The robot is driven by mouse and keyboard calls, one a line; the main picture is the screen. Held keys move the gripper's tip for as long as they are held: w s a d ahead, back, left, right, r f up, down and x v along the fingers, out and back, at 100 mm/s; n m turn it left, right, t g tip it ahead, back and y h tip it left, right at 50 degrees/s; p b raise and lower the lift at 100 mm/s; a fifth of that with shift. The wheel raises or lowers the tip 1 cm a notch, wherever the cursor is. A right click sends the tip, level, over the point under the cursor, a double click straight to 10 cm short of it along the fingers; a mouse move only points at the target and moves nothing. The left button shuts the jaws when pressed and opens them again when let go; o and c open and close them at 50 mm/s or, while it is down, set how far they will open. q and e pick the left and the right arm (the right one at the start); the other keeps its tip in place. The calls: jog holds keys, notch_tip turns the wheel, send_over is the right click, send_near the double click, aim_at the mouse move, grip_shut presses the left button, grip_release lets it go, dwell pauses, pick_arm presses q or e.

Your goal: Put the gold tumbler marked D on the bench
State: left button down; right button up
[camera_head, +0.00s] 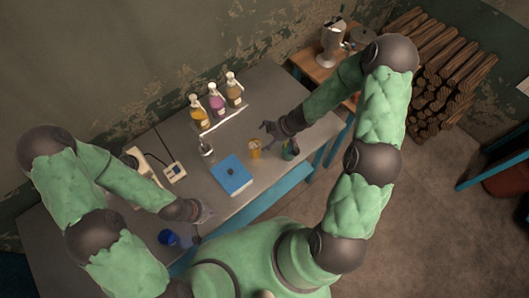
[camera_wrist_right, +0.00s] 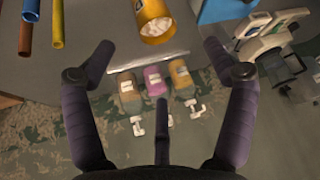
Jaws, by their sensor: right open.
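The gold tumbler (camera_head: 255,149) stands near the front of the grey bench (camera_head: 262,92), right of a blue pad. In the right wrist view the tumbler (camera_wrist_right: 155,18) is at the top centre, with pale lumps inside its rim and part of a white label; no letter is legible. My right gripper (camera_head: 270,130) is behind and right of the tumbler. In the wrist view this gripper (camera_wrist_right: 158,47) is open, its fingers spread wide with nothing held. My left gripper (camera_head: 203,212) is over the bench's front-left part; its jaws are too small to judge.
Three bottles (camera_head: 216,98) stand in a row at the back. The blue pad (camera_head: 232,175) and a clear bottle (camera_head: 206,152) are left of the tumbler. A dark green item (camera_head: 290,149) stands close at its right. A blue object (camera_head: 168,238) lies near my left gripper.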

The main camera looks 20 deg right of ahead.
jog(key=s+a+f+m+g, duration=0.1)
jog(key=s+a+f+m, duration=0.1)
jog(key=s, duration=0.4)
jog(key=s+a+f+m+g, duration=0.1)
jog(key=s+a+f+m, duration=0.2)
jog(key=s+m, duration=0.3)
jog(key=s+a+f+m+g, duration=0.1)
jog(key=s+a+f+m, duration=0.2)
jog(key=s, duration=0.3)
jog(key=shift+s+a+m+h, duration=0.4)
jog(key=shift+a+m, duration=0.4)
jog(key=shift+a, duration=0.1)
